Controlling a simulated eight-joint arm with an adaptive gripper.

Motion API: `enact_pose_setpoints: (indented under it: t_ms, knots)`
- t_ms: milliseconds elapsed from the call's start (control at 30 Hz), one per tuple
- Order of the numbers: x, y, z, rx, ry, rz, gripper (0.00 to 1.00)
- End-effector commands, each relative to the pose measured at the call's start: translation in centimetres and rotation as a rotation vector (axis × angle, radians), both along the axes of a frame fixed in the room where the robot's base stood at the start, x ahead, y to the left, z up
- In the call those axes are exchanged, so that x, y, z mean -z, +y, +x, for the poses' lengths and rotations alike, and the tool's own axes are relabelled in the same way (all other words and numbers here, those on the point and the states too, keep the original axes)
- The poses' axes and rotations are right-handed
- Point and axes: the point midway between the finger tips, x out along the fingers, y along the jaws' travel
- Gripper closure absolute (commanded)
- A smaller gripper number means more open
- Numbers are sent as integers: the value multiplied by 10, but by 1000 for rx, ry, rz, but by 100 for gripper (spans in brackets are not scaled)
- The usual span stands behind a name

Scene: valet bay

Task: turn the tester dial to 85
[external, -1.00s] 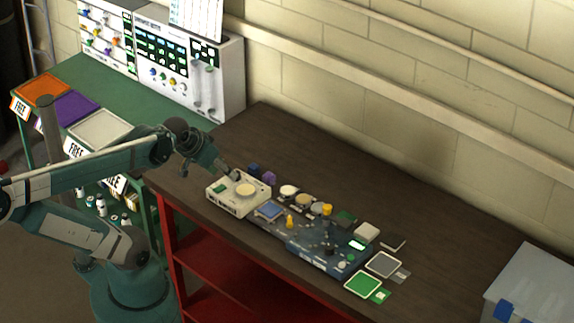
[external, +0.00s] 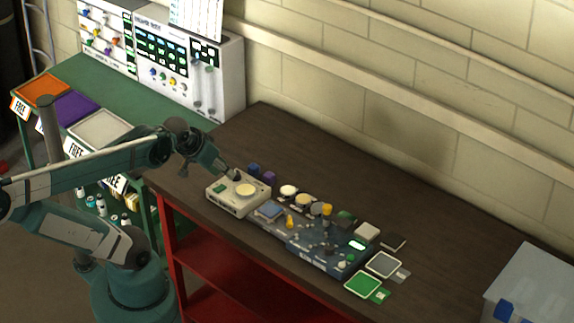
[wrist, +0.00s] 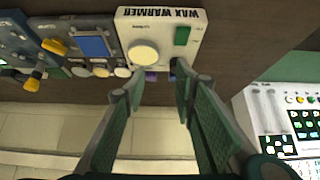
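A blue panel device (external: 300,241) with small dark knobs lies on the dark bench; its left end shows at the upper left of the wrist view (wrist: 18,38). A tall white instrument panel (external: 175,62) with coloured knobs and small dark displays stands at the back. No dial reading is legible, and I cannot tell which dial is the tester's. My gripper (external: 236,175) is open and empty, by the back edge of the white wax warmer (external: 222,201). In the wrist view, its two fingers (wrist: 160,88) are spread just below the wax warmer's round cream top (wrist: 144,53).
Several small pots, a blue pad (external: 269,210) and a yellow piece (external: 290,222) crowd the bench right of the warmer. Purple (external: 269,178) and dark blue blocks sit close behind it. A green pad (external: 363,284) lies farther right. The bench's back strip is clear.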

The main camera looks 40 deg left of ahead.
Motion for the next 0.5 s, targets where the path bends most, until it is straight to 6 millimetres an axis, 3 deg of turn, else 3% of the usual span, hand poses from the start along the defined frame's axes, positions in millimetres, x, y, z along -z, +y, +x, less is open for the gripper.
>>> enact_pose_setpoints:
  t_ms: [267,500]
  knots:
    - [-8,-11,8,-10,19,-26,74]
    - [-20,-39,23,-36,70,-81,74]
